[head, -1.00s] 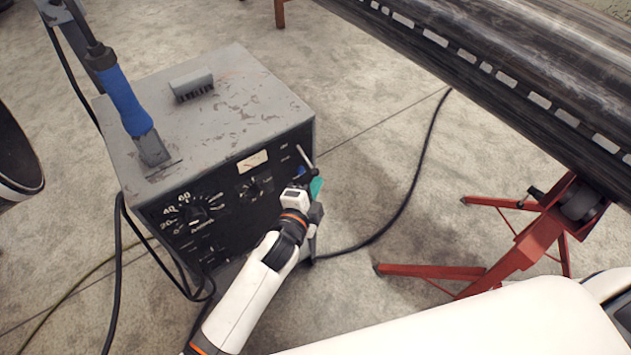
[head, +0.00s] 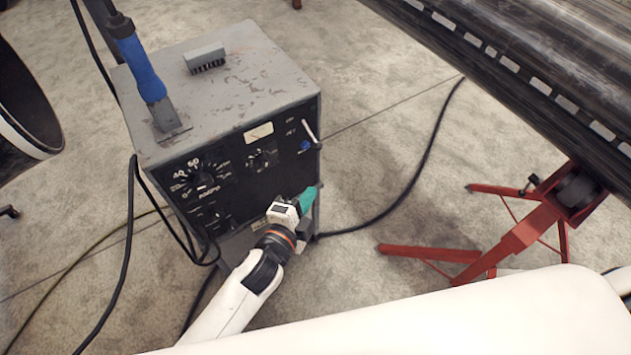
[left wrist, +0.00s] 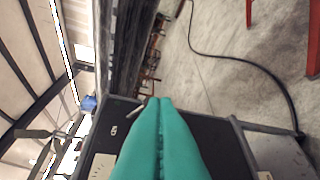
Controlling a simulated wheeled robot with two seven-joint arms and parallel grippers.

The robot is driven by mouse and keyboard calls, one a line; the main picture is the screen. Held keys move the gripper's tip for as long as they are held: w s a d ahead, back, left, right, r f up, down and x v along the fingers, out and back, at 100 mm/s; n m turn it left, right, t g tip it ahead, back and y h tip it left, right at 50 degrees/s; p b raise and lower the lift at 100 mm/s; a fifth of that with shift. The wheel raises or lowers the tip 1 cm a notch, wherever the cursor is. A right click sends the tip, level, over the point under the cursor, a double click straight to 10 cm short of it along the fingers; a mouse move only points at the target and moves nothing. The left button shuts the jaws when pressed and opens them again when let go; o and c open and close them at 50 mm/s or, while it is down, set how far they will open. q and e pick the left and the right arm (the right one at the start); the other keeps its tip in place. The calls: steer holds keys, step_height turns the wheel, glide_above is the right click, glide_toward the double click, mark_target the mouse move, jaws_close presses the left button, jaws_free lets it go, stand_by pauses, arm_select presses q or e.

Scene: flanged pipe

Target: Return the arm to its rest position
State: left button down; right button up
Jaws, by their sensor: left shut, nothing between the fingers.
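My left arm comes in from the bottom left in the head view. Its gripper (head: 312,193) has teal fingers and is in front of the lower right of the grey machine's dark front panel. In the left wrist view the two teal fingers (left wrist: 160,105) lie together, shut with nothing between them. I cannot tell from these views how near the fingertips are to the panel. My right gripper is not in view.
The grey machine (head: 225,85) has dials, a small lever switch (head: 310,131) and a blue-handled tool (head: 138,68) on top. Black cables run over the concrete floor. A dark pipe (head: 520,75) rests on a red stand (head: 520,235) at right.

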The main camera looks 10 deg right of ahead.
arm_select(q)
steer(key=s+a+f+n+g+y, duration=0.1)
steer(key=s+a+f+n+y, duration=0.15)
steer(key=a+f, duration=0.45)
steer(key=s+a+f+n+g+y, duration=0.2)
steer(key=a+f+n, duration=0.2)
steer(key=f, duration=0.7)
steer(key=s+a+f+n+g+y, duration=0.1)
steer(key=s+a+f+n+y, duration=0.3)
steer(key=f, duration=0.6)
steer(key=s+a+f+n+g, duration=0.2)
steer(key=s+a+f, duration=0.3)
steer(key=s, duration=0.4)
steer(key=s+a+f+n+g+y, duration=0.1)
steer(key=s+a+f+n+g, duration=0.2)
steer(key=s, duration=0.6)
steer(key=s+a+f+n+g, duration=0.2)
steer(key=s+a+f+n, duration=0.2)
steer(key=s+a+f, duration=0.3)
steer(key=shift+s+a+f, duration=0.15)
steer(key=shift+s+f, duration=0.55)
steer(key=shift+s, duration=0.4)
steer(key=shift+s, duration=0.1)
